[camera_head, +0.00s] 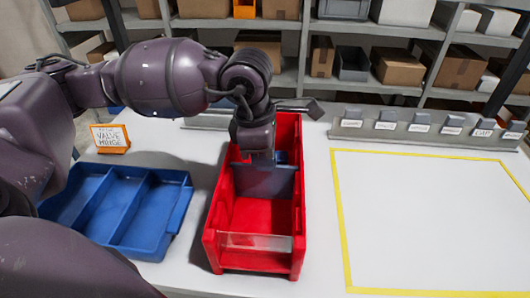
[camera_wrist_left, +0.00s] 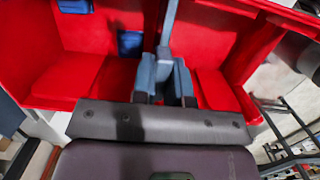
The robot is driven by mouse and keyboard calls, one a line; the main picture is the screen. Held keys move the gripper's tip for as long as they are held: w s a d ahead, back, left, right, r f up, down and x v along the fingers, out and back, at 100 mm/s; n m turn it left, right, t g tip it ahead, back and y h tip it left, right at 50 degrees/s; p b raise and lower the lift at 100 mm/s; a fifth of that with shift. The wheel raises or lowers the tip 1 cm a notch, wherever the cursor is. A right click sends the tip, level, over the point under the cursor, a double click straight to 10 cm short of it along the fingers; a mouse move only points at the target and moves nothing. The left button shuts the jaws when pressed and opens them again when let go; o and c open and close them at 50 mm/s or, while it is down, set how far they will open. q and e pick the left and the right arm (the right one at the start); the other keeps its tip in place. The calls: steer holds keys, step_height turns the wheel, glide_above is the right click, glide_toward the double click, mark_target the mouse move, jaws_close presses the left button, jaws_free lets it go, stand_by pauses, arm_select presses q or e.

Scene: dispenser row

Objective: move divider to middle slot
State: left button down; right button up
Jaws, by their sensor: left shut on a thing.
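The red bin (camera_head: 213,225) stands on the white table, with a clear label strip across its front. My left gripper (camera_head: 262,162) reaches down into it from above and is shut on the top edge of the grey-blue divider (camera_head: 265,183). The divider stands crosswise, roughly upright, around the middle of the bin. In the left wrist view the divider (camera_wrist_left: 168,28) shows as a thin plate between the two fingers (camera_wrist_left: 165,82). Its lower edge is hard to make out, so I cannot tell whether it is seated in a slot. My right gripper is out of view.
A blue divided tray (camera_head: 150,215) lies left of the bin. An orange-framed sign (camera_head: 110,138) stands behind it. A yellow-outlined area (camera_head: 430,220) on the right is empty. A grey rail with several labelled tabs (camera_head: 430,130) and shelves of boxes (camera_head: 400,65) are behind.

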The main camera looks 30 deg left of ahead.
arm_select(q)
steer(key=c, duration=1.1)
jaws_free()
steer(key=shift+o, duration=0.2)
step_height(320, 180, up, 11)
steer(key=a+p, duration=0.1)
steer(key=shift+s+a+f, duration=0.2)
steer(key=shift+s+a, duration=0.05)
steer(key=shift+s, duration=0.15)
